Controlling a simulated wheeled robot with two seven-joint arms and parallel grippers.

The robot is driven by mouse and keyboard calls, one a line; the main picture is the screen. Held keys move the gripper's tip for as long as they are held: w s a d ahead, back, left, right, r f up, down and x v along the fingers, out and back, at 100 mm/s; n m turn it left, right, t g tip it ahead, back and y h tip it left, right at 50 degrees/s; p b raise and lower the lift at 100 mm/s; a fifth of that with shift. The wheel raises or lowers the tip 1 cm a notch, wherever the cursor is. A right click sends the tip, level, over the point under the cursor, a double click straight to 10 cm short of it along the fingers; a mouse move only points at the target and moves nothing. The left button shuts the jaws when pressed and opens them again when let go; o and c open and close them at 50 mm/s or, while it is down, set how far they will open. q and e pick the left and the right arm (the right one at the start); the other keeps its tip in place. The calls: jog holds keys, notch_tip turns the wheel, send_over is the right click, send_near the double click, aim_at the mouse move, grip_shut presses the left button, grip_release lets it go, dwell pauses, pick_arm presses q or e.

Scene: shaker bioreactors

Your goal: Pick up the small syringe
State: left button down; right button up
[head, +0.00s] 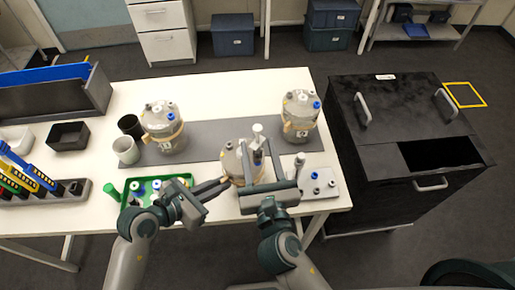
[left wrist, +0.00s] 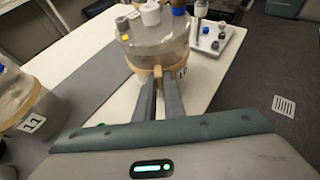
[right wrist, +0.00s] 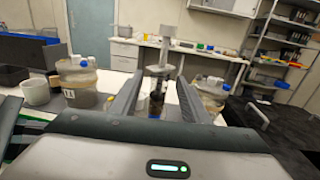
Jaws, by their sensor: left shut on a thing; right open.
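A syringe (head: 257,136) with a pale plunger top stands upright at the middle bioreactor (head: 229,160). My right gripper (head: 262,152) is open, with its fingers on either side of the syringe. In the right wrist view the syringe (right wrist: 161,62) shows between the two fingers, dark lower down; I cannot tell whether either finger touches it. My left gripper (head: 231,181) is shut on the tan band tab (left wrist: 158,73) of the same bioreactor, which has a clear body in the left wrist view (left wrist: 150,45). The syringe's lower end is hidden in the head view.
A white holder (head: 325,190) at the table's right end carries small capped parts and an upright pale piece (head: 299,160). Other bioreactors stand behind, at left (head: 163,135) and right (head: 299,122). A green tray (head: 128,199) lies left of my left gripper. A black cabinet (head: 390,200) stands right.

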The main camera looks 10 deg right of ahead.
jog(key=shift+w+a, duration=0.15)
jog(key=shift+w, duration=1.15)
jog(key=shift+w+a, duration=0.1)
jog(key=shift+w, duration=1.2)
grip_shut()
